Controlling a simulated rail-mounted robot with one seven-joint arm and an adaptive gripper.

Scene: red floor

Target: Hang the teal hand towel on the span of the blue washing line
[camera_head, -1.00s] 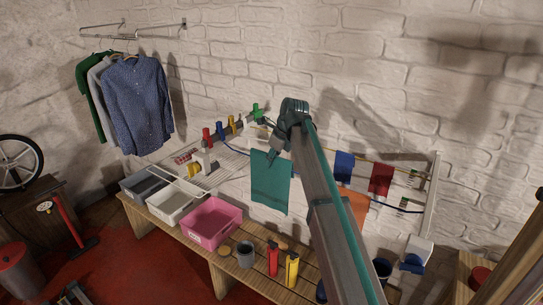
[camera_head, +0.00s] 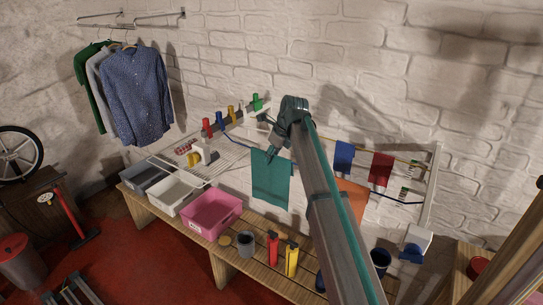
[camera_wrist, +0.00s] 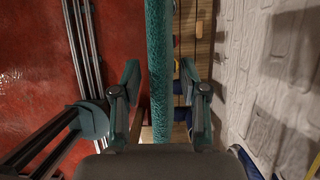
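The teal hand towel (camera_head: 270,182) hangs down in front of the white wall rack, its top edge level with the blue washing line (camera_head: 236,144). The line meets the towel's upper left corner; whether the towel is folded over it is hard to see. My gripper (camera_head: 272,156) is at the towel's upper edge, partly hidden by my arm. In the wrist view the towel (camera_wrist: 159,60) shows edge-on as a thick teal strip between the two fingers of my gripper (camera_wrist: 160,80). The fingers are apart, with a visible gap on each side of the strip.
A blue cloth (camera_head: 343,157), a red cloth (camera_head: 381,169) and an orange cloth (camera_head: 351,199) hang to the right. Coloured bottles stand along the rack's upper left. Below, a wooden bench (camera_head: 224,264) holds a pink bin (camera_head: 212,214), other bins, a grey cup and bottles.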

